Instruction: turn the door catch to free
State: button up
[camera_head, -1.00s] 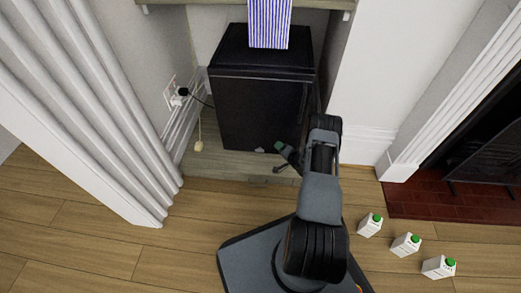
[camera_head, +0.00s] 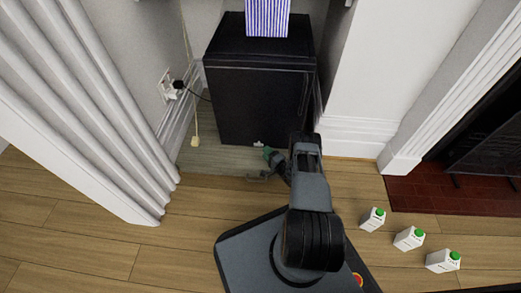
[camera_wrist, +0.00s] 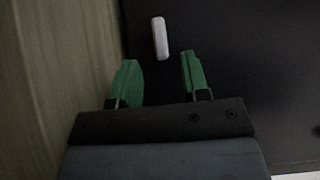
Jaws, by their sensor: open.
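The door catch (camera_wrist: 160,37) is a small pale bar on the dark front of a black cabinet, just beyond my fingertips in the wrist view. In the head view the catch (camera_head: 258,144) is a small light spot at the bottom of the black cabinet (camera_head: 255,100). My gripper (camera_wrist: 160,75) has two green fingers, apart, with nothing between them; the catch lies ahead of the gap, not touching the fingers. In the head view my gripper (camera_head: 268,154) is low, close to the cabinet's lower front edge. My arm hides part of the cabinet's lower right.
A striped blue and white box (camera_head: 268,18) stands on the cabinet. A wall socket (camera_head: 170,84) with a plug and cord is at left. White cartons (camera_head: 408,238) with green caps stand on the wooden floor at right. A fluted white panel (camera_head: 95,120) stands at left.

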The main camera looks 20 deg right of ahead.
aim_at(260, 146)
jog(key=shift+b+x, duration=0.7)
jog(key=shift+x, duration=1.75)
jog(key=shift+c, duration=0.4)
grip_shut()
